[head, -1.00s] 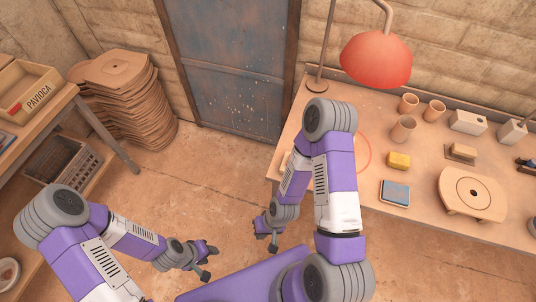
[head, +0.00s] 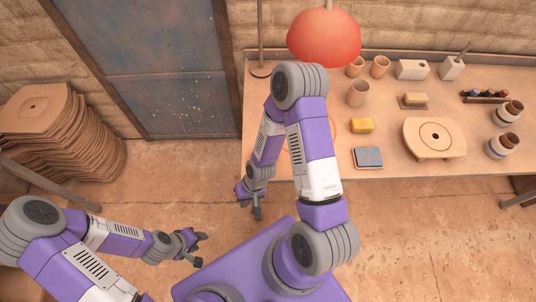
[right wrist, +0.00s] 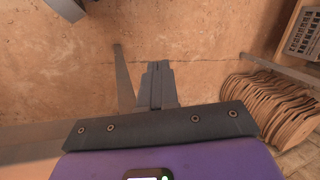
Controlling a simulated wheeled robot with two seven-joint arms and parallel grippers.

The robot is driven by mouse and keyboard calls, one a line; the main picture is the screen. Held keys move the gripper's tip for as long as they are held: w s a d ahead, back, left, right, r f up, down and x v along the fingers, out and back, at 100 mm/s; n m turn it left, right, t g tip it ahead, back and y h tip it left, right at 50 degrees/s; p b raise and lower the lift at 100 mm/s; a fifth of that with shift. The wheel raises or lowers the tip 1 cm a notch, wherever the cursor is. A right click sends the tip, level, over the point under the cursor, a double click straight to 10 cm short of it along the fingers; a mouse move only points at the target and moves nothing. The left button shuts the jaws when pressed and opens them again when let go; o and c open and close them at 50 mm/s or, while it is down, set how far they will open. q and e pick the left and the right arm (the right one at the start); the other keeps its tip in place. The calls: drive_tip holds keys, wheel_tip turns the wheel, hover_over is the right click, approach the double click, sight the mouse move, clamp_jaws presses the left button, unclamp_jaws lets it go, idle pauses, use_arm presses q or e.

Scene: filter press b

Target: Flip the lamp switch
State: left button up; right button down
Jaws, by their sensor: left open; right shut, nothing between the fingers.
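A lamp with a red-orange dome shade (head: 324,38) hangs over the back of the table, its thin stand (head: 261,40) rising at the table's left end. No switch can be made out; my right arm hides part of the table near the lamp's base. My right gripper (head: 250,206) is in front of the table's left edge, over the floor. In the right wrist view its fingers (right wrist: 157,75) are together with nothing between them. My left gripper (head: 199,248) is open and empty over the floor, lower left, away from the table.
The table (head: 400,180) holds cups (head: 358,94), a yellow sponge (head: 361,125), a blue-grey pad (head: 367,157), a round-topped wooden stand (head: 434,138), and jars (head: 502,146). Stacked boards (head: 60,135) stand left, beside a blue metal door (head: 150,60).

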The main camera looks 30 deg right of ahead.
drive_tip(key=w+d+r+m+g+h+p, duration=0.1)
drive_tip(key=w+d+r, duration=0.25)
drive_tip(key=r, duration=0.35)
drive_tip(key=w+d+r+m+h+p, duration=0.1)
drive_tip(key=w+d+r, duration=0.2)
drive_tip(key=d+r, duration=0.35)
drive_tip(key=w+d+r+m+g+h+p, duration=0.15)
drive_tip(key=w+r, duration=0.25)
drive_tip(key=r, duration=0.5)
drive_tip(key=shift+t+y, duration=0.25)
drive_tip(key=shift+t, duration=0.1)
drive_tip(key=f, duration=0.4)
drive_tip(key=s+f+b, duration=0.1)
drive_tip(key=f, duration=0.4)
drive_tip(key=s+f+b, duration=0.1)
drive_tip(key=f, duration=0.3)
drive_tip(key=shift+s+a+f, duration=0.1)
drive_tip(key=shift+a+f, duration=0.05)
drive_tip(key=shift+f, duration=0.15)
